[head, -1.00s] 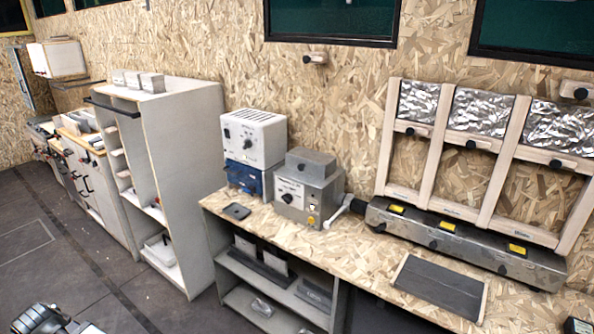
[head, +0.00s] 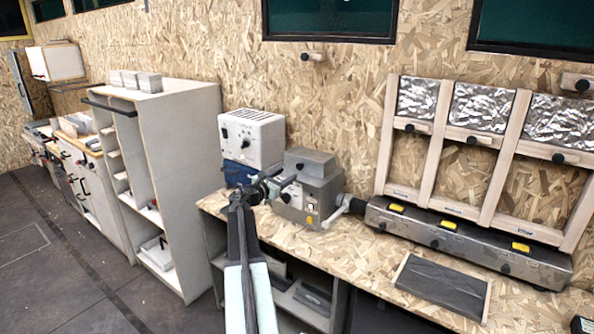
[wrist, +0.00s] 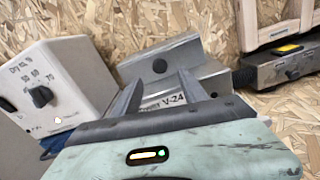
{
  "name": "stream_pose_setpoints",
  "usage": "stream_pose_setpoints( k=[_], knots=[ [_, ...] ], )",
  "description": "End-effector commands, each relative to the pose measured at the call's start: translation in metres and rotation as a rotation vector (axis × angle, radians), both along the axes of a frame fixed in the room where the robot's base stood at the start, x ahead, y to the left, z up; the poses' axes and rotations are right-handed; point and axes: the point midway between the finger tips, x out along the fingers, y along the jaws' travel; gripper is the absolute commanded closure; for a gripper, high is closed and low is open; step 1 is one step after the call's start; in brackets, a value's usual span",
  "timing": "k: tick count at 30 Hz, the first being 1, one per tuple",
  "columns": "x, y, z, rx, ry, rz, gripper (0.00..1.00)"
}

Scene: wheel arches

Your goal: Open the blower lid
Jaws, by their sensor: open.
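The blower (head: 310,207) is a grey metal box on the wooden bench, with its grey lid (head: 309,162) lying shut on top. In the wrist view the lid (wrist: 158,55) is ahead of the fingers, with a dark round knob (wrist: 159,66) on its front face. My gripper (head: 272,183) is in front of the blower at its left. It is open and empty, its two fingers (wrist: 157,88) pointing toward the lid's front, one on each side below the knob. I cannot tell whether they touch the blower. The arm hides part of the blower's left front.
A white box with dials (head: 252,138) on a blue base stands close left of the blower. A pipe (head: 340,211) leads right to a long metal duct (head: 450,240) under wooden frames. A dark panel (head: 440,287) lies on the bench (head: 375,265). A tall shelf stands left.

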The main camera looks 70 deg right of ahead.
Motion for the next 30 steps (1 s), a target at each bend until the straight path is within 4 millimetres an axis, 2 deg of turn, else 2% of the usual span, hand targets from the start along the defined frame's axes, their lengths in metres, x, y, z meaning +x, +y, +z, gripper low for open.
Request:
stream_pose_setpoints(
  k=[5,13,16,22,23,28,30],
  knots=[
    [-0.004,-0.018,0.0,0.001,-0.003,-0.004,0.49],
    [-0.016,-0.066,0.0,0.001,-0.005,-0.003,0.49],
    [-0.019,-0.074,0.0,0.001,-0.005,-0.003,0.49],
    [-0.02,-0.074,0.0,0.001,-0.006,-0.003,0.49],
    [-0.02,-0.074,0.0,0.001,-0.006,-0.003,0.52],
    [-0.021,-0.074,0.0,0.001,-0.006,-0.004,1.0],
    [-0.021,-0.074,-0.001,0.001,-0.006,-0.004,1.0]
  ],
)
